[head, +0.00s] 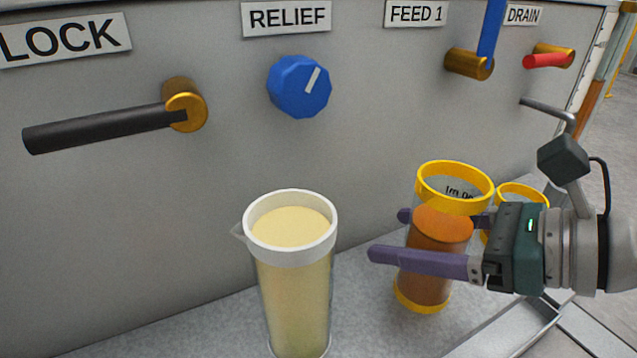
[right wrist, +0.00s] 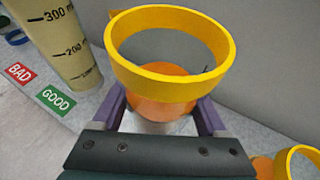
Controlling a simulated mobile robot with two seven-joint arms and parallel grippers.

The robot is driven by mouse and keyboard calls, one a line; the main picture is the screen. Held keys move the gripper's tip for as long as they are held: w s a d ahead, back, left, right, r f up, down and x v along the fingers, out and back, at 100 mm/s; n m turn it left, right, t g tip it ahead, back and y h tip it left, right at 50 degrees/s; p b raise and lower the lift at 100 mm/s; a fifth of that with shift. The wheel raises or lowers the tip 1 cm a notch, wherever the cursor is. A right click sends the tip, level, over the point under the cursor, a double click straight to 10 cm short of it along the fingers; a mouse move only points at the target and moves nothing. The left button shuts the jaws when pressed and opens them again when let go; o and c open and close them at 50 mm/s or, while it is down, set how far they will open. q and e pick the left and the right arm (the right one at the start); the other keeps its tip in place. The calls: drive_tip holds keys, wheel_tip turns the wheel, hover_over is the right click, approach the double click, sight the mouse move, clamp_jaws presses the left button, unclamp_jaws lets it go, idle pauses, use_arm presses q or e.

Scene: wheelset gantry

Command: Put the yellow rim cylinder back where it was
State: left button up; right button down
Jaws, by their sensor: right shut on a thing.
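The yellow rim cylinder (head: 428,270) is clear with a yellow rim and base and holds orange-brown liquid. It is upright at the right of the head view. My right gripper (head: 388,235) comes in from the right, its purple fingers shut around the cylinder's middle. In the right wrist view the cylinder's yellow rim (right wrist: 117,62) fills the centre, with a finger on each side. I cannot tell whether its base touches the grey surface. My left gripper is not in view.
A white-rimmed jug (head: 290,295) of pale yellow liquid stands left of the cylinder. Another yellow-rimmed vessel (head: 523,190) is behind my right gripper. A black lever (head: 105,128), a blue knob (head: 299,87) and taps are on the wall. GOOD (right wrist: 56,100) and BAD (right wrist: 20,73) labels lie beside the jug.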

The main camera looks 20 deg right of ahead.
drive_tip(key=shift+r, duration=0.15)
unclamp_jaws()
drive_tip(key=shift+f, duration=0.2)
drive_tip(key=shift+r, duration=0.1)
drive_tip(key=shift+s+d+r, duration=0.1)
drive_tip(key=shift+r, duration=0.1)
drive_tip(key=p+v, duration=0.3)
drive_tip(key=v, duration=0.8)
drive_tip(key=shift+s+d, duration=0.15)
drive_tip(key=shift+s, duration=0.2)
